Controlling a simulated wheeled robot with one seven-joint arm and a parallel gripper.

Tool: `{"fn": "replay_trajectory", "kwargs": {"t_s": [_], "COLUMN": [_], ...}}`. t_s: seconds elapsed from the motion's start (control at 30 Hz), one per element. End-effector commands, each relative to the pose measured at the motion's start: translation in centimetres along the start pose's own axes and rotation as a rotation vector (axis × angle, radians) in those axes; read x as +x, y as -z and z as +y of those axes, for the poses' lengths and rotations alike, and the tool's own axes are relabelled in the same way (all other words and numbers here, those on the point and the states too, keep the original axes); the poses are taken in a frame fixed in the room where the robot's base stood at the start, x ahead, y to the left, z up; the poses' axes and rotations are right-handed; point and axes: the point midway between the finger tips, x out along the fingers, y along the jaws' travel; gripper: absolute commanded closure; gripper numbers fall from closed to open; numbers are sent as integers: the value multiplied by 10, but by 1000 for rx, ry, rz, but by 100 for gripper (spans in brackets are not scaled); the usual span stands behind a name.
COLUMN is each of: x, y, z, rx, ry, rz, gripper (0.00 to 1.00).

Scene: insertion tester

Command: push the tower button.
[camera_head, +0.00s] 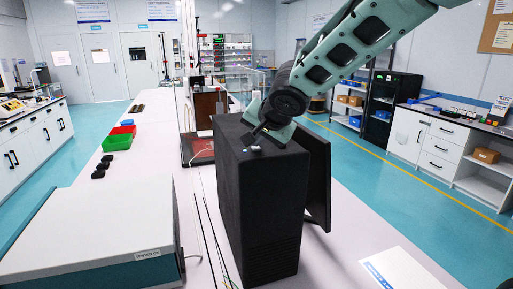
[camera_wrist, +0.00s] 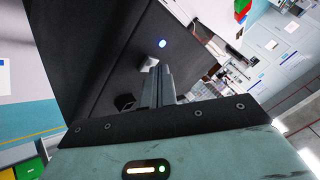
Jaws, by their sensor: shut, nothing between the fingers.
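The tower (camera_head: 262,205) is a tall black box standing upright on the white bench in the head view. In the wrist view its dark top panel (camera_wrist: 110,50) fills the upper left and middle. A small round button (camera_wrist: 163,43) with a blue-white glow shows on that panel. My gripper (camera_wrist: 153,65) is shut and empty, its tips just short of the button in the wrist picture. In the head view my gripper (camera_head: 253,137) is over the tower's top, by a small pale spot. I cannot tell whether the tips touch the panel.
A dark monitor (camera_head: 317,180) stands close behind the tower on the right. A grey-white tester box (camera_head: 95,225) is at the front left, with thin cables between it and the tower. Red (camera_head: 124,131) and green (camera_head: 116,143) bins sit farther back. A white sheet (camera_head: 398,270) lies front right.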

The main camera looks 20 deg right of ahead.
Motion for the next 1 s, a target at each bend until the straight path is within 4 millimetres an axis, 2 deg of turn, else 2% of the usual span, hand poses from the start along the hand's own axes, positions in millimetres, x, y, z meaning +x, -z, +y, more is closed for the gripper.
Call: {"fn": "replay_trajectory", "kwargs": {"t_s": [0.8,1.0], "x": [-7,-19], "y": [5,14], "z": [-5,-14], "rx": [0,0], "ry": [0,0], "rz": [0,0], "gripper": [100,100]}}
